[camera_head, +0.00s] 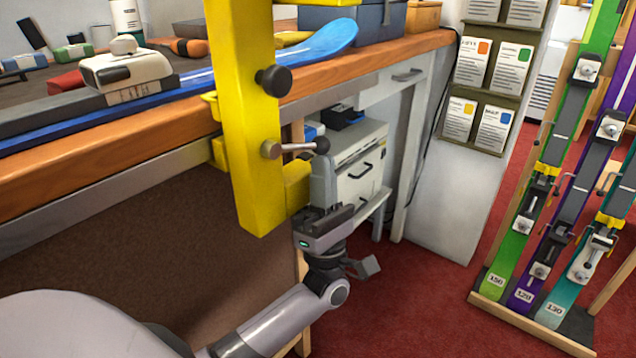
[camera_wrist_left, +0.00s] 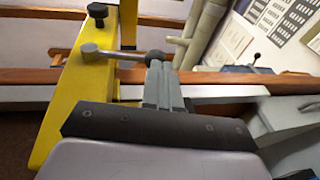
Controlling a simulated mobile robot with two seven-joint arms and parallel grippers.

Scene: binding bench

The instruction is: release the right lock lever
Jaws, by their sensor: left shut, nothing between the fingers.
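A lock lever (camera_head: 297,147) with a silver shaft and a dark ball knob sticks out to the right from the lower part of a yellow upright (camera_head: 243,110) at the bench's front. My left gripper (camera_head: 321,162) comes up from below, with its shut, empty fingers just under or at the knob. The left wrist view shows the lever (camera_wrist_left: 112,53) lying level, its knob close to the tips of the left fingers (camera_wrist_left: 159,68). I cannot tell whether they touch. My right gripper is in neither view.
A black round knob (camera_head: 273,81) sits on the upright above the lever. A blue ski (camera_head: 290,53) lies along the wooden bench (camera_head: 110,138). A grey drawer unit (camera_head: 360,165) stands behind the gripper. A ski rack (camera_head: 530,315) stands at the right, with open red carpet before it.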

